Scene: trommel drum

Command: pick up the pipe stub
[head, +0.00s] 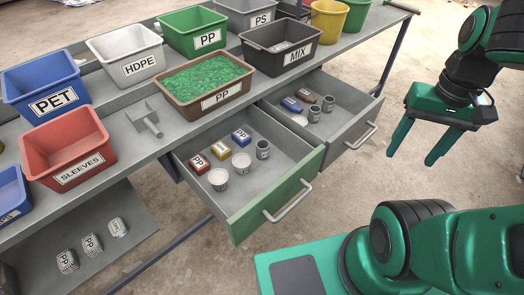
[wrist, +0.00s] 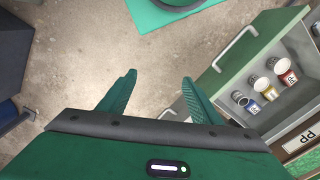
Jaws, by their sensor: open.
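No label marks the pipe stub. A short grey cylinder (head: 263,148) stands upright in the green-fronted drawer, right of two white cups (head: 241,163); it also shows in the wrist view (wrist: 239,97). Two similar grey cylinders (head: 314,114) (head: 328,103) stand in the grey drawer to its right. I cannot tell which of them is the pipe stub. My gripper (head: 412,157) is open and empty, pointing down over the floor, right of both drawers and apart from them. In the wrist view its fingers (wrist: 158,79) are spread with bare floor between them.
The green-fronted drawer (head: 275,196) also holds red, yellow and blue labelled blocks. The grey drawer (head: 360,120) holds blue and brown blocks. Labelled bins, including a PP bin (head: 222,104) of green flakes, stand on the bench above. Drawer handles jut out. Floor right of the drawers is clear.

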